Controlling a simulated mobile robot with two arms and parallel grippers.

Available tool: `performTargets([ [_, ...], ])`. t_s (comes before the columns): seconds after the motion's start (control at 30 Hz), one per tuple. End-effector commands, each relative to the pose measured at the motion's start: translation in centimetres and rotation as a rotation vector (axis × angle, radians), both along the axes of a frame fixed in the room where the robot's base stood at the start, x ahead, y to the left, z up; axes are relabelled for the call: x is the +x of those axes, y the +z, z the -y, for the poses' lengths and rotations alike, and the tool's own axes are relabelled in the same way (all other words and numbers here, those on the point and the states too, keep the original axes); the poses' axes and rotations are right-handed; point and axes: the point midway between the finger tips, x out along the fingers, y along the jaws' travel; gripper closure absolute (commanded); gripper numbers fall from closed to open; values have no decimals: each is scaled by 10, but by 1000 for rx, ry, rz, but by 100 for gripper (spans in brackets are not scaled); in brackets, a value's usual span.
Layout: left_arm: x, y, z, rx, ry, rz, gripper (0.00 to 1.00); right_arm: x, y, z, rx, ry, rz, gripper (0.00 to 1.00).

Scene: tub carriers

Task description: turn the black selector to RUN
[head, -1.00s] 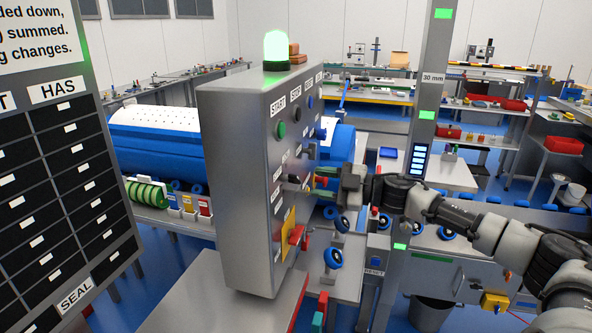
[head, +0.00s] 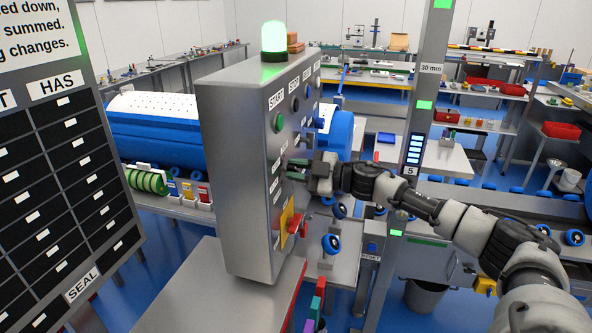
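A grey control cabinet (head: 235,170) stands in the middle of the head view, its front panel turned to the right and seen at a steep angle. My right gripper (head: 291,168) is at mid-height of this panel, its fingertips close against the face. The black selector is not clearly visible; the fingers cover the part of the panel where a dark knob showed earlier. I cannot read its position or tell whether the fingers are closed on it. My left gripper is not in view.
The panel also carries a green START button (head: 279,122), a dark button (head: 295,105), blue knobs and a red handle (head: 294,223) on a yellow plate below my gripper. A green lamp (head: 274,38) glows on top. A grey post (head: 420,120) stands to the right.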

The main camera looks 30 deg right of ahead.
Motion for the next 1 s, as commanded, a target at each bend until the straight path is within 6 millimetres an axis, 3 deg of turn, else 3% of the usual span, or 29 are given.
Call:
performTargets([
  [0.47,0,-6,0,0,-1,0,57,0,-2,0,-86,1,74,100],
  [1.0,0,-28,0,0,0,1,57,-1,-5,-1,-418,1,357,100],
])
